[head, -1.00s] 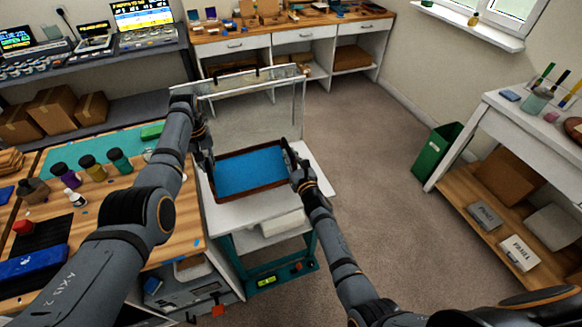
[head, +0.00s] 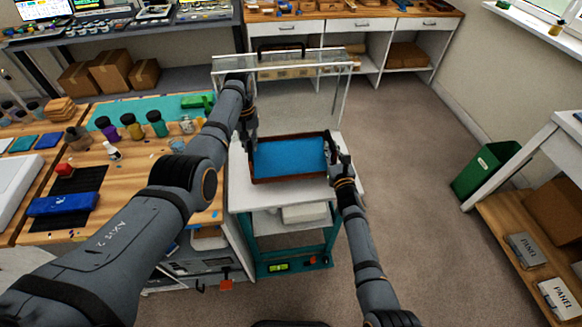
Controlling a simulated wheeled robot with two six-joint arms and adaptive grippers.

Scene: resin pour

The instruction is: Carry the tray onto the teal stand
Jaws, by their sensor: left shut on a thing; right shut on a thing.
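The tray (head: 288,178) has a brown rim and a bright blue inside. It is between my two grippers, over the white top (head: 247,198) of the teal stand (head: 333,238). I cannot tell whether its underside touches that top. My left gripper (head: 249,138) is shut on the tray's left side. My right gripper (head: 335,158) is shut on its right side. The tray looks about level. A clear upright panel (head: 300,100) rises behind it at the stand's back. My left forearm hides part of the workbench.
A wooden workbench (head: 130,190) with several bottles and a blue case (head: 68,204) stands left of the stand. A green bin (head: 485,172) and a white shelf unit (head: 510,210) are at the right. Carpet (head: 420,200) is open between stand and bin.

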